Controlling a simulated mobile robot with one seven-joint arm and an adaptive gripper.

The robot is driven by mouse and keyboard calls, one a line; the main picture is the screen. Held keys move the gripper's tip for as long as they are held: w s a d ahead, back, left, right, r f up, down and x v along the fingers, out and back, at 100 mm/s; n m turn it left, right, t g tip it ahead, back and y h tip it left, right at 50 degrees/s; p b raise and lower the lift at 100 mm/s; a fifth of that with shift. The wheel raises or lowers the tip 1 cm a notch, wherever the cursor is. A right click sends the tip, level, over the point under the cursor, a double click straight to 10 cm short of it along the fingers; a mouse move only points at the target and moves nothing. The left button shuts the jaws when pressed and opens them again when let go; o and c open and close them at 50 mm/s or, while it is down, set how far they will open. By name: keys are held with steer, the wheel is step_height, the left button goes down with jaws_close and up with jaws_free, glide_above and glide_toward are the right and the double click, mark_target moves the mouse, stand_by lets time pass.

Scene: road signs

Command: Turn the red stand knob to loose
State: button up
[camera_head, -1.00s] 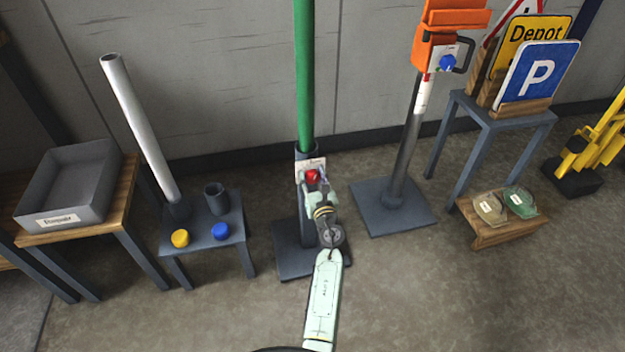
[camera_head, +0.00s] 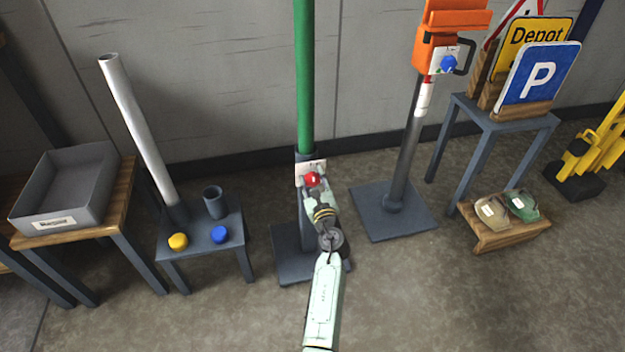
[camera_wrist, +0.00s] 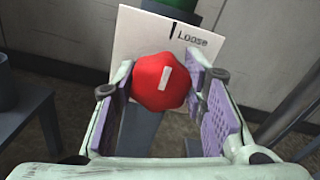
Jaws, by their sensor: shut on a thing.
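The red knob (camera_head: 312,179) is on a white plate (camera_head: 306,167) on the stand that holds the green pole (camera_head: 304,80). In the wrist view the red knob (camera_wrist: 158,84) bears a short white mark, nearly upright with a slight tilt. The white plate (camera_wrist: 143,36) behind it reads "Loose" at its upper right, beside a black tick. My gripper (camera_wrist: 158,76) has its purple-padded fingers on either side of the knob and is shut on it. In the head view my gripper (camera_head: 313,186) reaches the knob from the front. Any other lettering is hidden.
A low table (camera_head: 193,238) with yellow and blue caps stands left of the stand. An orange device (camera_head: 436,55) with a blue knob is on a post to the right. A grey tray (camera_head: 62,190) is far left. Open floor lies in front.

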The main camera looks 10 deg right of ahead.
steer(key=o, duration=1.2)
steer(key=shift+c, duration=0.2)
step_height(320, 180, up, 10)
